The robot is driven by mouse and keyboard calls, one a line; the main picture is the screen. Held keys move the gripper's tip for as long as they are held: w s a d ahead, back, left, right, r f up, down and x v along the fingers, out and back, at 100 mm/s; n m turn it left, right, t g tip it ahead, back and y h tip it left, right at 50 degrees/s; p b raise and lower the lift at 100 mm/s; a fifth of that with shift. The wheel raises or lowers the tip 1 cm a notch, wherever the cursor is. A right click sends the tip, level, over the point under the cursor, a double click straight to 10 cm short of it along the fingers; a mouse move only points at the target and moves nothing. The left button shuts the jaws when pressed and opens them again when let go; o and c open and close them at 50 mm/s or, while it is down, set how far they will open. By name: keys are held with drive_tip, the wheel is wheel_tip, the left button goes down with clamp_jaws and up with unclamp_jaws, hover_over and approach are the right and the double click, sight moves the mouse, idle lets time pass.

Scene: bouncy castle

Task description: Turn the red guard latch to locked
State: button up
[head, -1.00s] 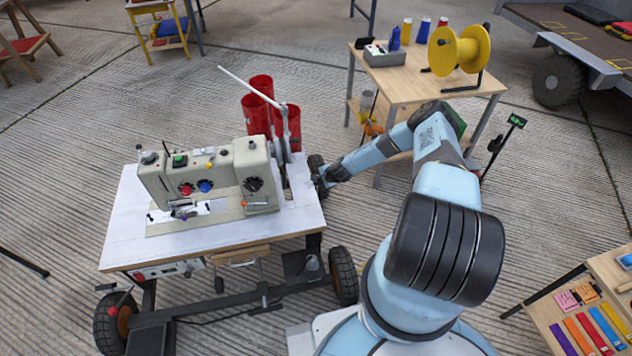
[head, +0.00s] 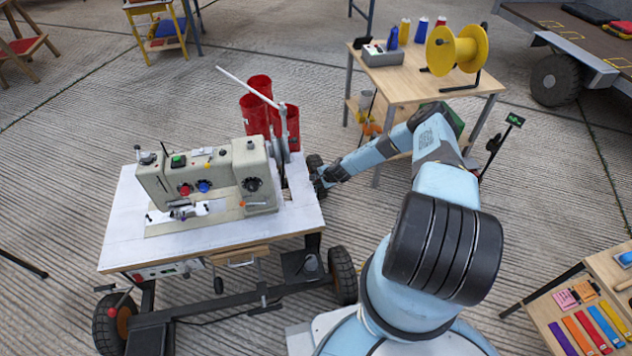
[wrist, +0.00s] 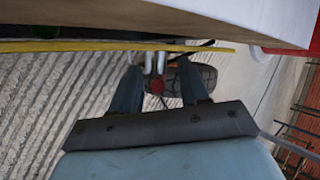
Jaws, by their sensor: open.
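The sewing machine (head: 210,180) stands on a white-topped wheeled table (head: 125,225) in the head view. I cannot clearly make out the red guard latch there. My gripper (head: 317,180) is at the table's right edge, and its fingertips are small and partly hidden. In the wrist view my gripper (wrist: 160,80) is open, with its two dark fingers apart below the table edge. A small dark red piece (wrist: 157,86) and pale metal rods (wrist: 155,62) show in line with the gap between the fingers. I cannot tell whether this red piece is the latch or how far away it is.
Red cylinders (head: 257,88) stand behind the machine. A wooden table (head: 405,85) with a yellow reel (head: 458,48) stands beyond my arm. A table edge (wrist: 230,18) spans the top of the wrist view, close above the fingers. A dark wheel (wrist: 203,75) shows behind the right finger.

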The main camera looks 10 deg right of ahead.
drive_tip(key=v, duration=1.3)
drive_tip(key=shift+d+r, duration=0.25)
drive_tip(key=shift+r, duration=0.05)
drive_tip(key=shift+s, duration=0.1)
drive_tip(key=shift+c, duration=0.3)
